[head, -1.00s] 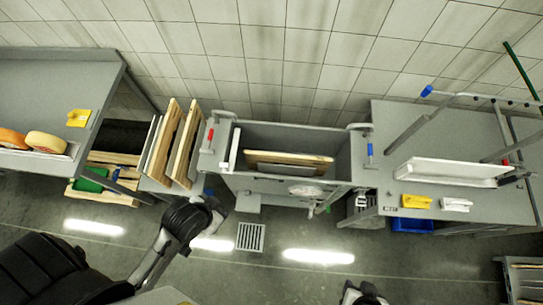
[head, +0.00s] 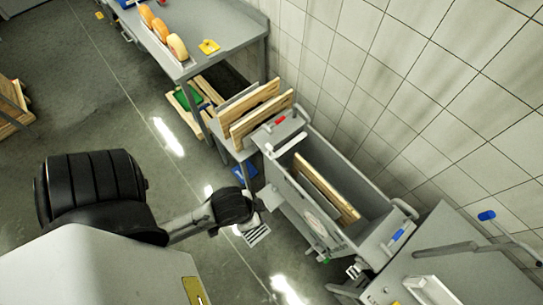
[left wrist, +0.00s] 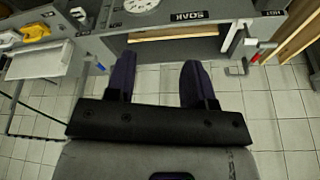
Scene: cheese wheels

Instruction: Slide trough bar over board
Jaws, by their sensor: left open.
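A grey trough (head: 358,202) stands along the wall. A wooden board (head: 328,188) stands on edge inside it. A white bar (head: 287,149) lies across the trough's end near the red handle, beside the board's end. My left arm reaches in from the left in the head view, where its gripper cannot be made out. In the left wrist view, my left gripper (left wrist: 158,80) shows two dark fingers, spread and empty. The trough's front with its SOAK label (left wrist: 188,16) and a board edge (left wrist: 175,36) appear above the fingers. My right gripper is not in view.
More wooden boards (head: 255,112) stand in a rack beside the trough. A table with cheese wheels (head: 177,47) and a yellow tool (head: 209,47) lies beyond. Another grey table (head: 455,250) adjoins the trough's other end. A red handle (head: 280,120) and blue handle (head: 398,236) mark the trough's ends.

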